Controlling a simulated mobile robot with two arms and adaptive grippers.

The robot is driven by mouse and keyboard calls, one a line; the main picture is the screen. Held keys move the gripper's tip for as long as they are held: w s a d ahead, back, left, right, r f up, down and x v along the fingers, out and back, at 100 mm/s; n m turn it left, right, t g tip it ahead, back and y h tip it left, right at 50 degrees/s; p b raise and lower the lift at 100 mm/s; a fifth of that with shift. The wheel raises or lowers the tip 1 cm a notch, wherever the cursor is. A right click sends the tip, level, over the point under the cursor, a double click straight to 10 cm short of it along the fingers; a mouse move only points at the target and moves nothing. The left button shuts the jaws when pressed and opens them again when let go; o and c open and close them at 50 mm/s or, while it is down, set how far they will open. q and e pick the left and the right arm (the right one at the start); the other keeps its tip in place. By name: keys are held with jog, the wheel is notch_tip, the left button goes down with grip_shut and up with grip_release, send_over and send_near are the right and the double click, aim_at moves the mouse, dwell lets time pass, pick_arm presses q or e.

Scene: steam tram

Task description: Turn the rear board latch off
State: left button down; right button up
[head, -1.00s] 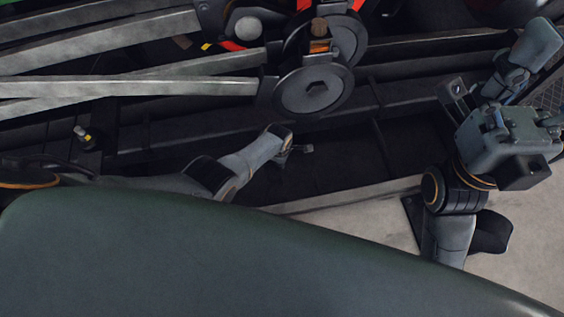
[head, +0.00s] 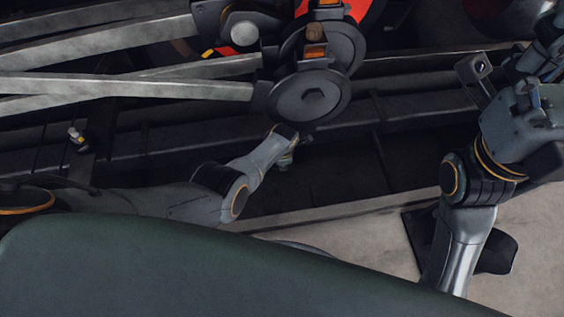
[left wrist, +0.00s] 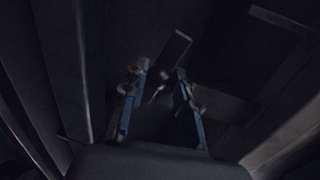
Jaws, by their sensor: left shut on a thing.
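My left gripper (head: 287,160) is low in the dark recess beside the tram's frame in the head view, its fingers mostly hidden by the wrist. In the left wrist view, its two blue-edged fingers (left wrist: 161,98) are around a small dark piece at the foot of a flat grey bar, which I take to be the rear board latch (left wrist: 174,53). The bar slants up to the right. The gripper is shut on this latch; the exact contact is too dark to see. My right gripper (head: 515,115) is at the right edge, its fingertips not clearly visible.
A round black buffer (head: 310,96) sits just above my left wrist. Long grey beams (head: 120,90) cross the upper left. A dark frame rail (head: 350,120) runs behind the recess.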

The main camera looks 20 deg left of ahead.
pick_arm(q)
jog(key=shift+a, duration=0.15)
jog(key=c, duration=1)
grip_release()
